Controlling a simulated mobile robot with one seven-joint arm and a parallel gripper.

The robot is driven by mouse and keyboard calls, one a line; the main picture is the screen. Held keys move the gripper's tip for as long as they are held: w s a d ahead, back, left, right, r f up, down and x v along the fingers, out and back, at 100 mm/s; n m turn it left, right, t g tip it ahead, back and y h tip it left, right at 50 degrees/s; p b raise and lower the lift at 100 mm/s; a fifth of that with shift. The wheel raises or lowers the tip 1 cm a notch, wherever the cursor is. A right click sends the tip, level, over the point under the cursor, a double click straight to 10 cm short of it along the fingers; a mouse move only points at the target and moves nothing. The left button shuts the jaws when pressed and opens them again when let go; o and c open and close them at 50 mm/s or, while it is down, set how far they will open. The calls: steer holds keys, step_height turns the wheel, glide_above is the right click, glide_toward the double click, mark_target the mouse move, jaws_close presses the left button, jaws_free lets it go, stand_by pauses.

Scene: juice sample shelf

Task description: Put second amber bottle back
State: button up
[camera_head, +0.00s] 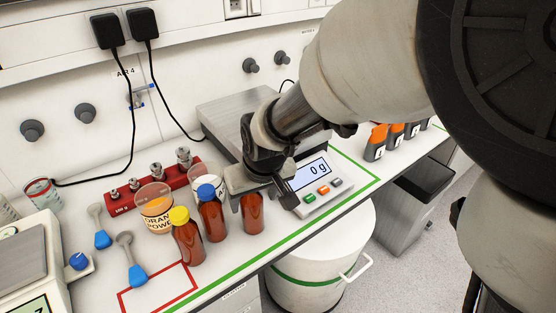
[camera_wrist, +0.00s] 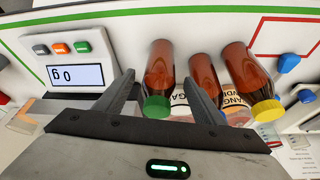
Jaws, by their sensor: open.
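Three amber bottles stand upright in a row on the bench. One has a yellow cap (camera_head: 187,240), one a blue cap (camera_head: 211,216), and the third bottle (camera_head: 252,213) has its top hidden by my gripper in the head view. The wrist view shows a green cap on that third bottle (camera_wrist: 160,72), beside the blue-capped bottle (camera_wrist: 206,76) and the yellow-capped bottle (camera_wrist: 247,75). My gripper (camera_wrist: 159,78) is open, one finger on each side of the green-capped bottle; I cannot tell whether either finger touches it. The right finger partly covers the blue-capped bottle.
A scale with its display reading 0 g (camera_head: 318,178) is close right of my gripper. Orange powder tub (camera_head: 156,210), blue-handled scoops (camera_head: 131,262) and a red weight rack (camera_head: 150,186) stand left and behind. A red-outlined area (camera_head: 160,290) lies front left.

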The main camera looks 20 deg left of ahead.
steer(key=v, duration=0.5)
steer(key=shift+s+r, duration=0.1)
steer(key=shift+r, duration=0.2)
steer(key=d+r+m+t, duration=0.15)
steer(key=d+r, duration=0.25)
steer(key=d, duration=0.4)
steer(key=d+r+m+g, duration=0.1)
steer(key=d+r+m, duration=0.15)
steer(key=d, duration=0.65)
steer(key=s+d+r+m+h, duration=0.1)
steer(key=s+d+m, duration=0.1)
steer(key=s+d, duration=0.2)
steer(key=s+d+r+m+t+h, duration=0.1)
steer(key=s+d+r+m+h, duration=0.1)
steer(key=s+d, duration=0.3)
steer(key=d, duration=0.4)
steer(key=shift+s+d, duration=0.2)
steer(key=shift+d, duration=0.2)
steer(key=shift+t, duration=0.25)
